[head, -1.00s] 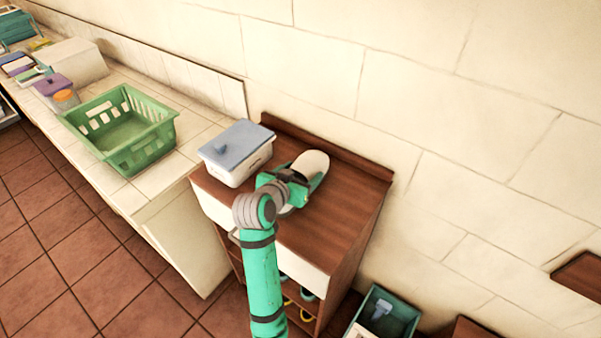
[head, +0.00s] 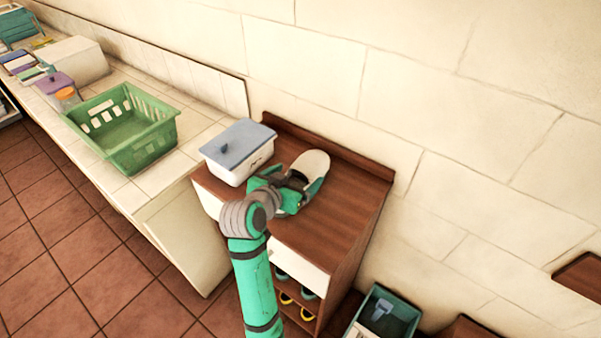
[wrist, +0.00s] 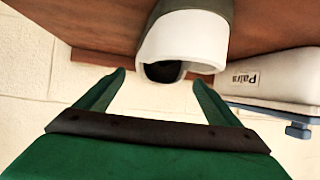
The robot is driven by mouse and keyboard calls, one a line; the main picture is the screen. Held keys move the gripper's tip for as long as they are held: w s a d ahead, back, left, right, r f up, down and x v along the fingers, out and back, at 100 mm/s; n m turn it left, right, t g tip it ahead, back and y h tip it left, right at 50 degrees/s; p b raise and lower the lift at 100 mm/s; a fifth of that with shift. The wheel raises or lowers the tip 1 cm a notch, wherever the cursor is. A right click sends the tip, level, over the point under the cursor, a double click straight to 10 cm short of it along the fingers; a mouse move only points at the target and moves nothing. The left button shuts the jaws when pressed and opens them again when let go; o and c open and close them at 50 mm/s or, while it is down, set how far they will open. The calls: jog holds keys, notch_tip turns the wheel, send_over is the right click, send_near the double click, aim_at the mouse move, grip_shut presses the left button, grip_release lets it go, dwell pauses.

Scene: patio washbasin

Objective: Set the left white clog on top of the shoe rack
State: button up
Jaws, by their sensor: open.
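The white clog (head: 313,163) lies on the brown wooden top of the shoe rack (head: 345,215), near its back edge. In the wrist view the clog (wrist: 188,38) shows its dark opening towards me, and the picture is upside down, with the rack top (wrist: 90,22) above. My gripper (head: 298,187) is low over the rack top at the clog's near end. In the wrist view my gripper (wrist: 160,77) has its green fingers spread apart with nothing held between them. The clog's opening shows between and beyond the fingertips; the exact gap cannot be told.
A white box with a grey-blue lid (head: 238,152) stands left of the clog, close to my gripper; it is labelled "Pairs" in the wrist view (wrist: 270,78). A green basket (head: 125,130) sits on the tiled counter. The rack top's right side is clear. A teal bin (head: 385,315) stands right.

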jog(key=v, duration=0.7)
jog(key=shift+s+a+r, duration=0.15)
jog(key=shift+s, duration=0.15)
jog(key=shift+a, duration=0.1)
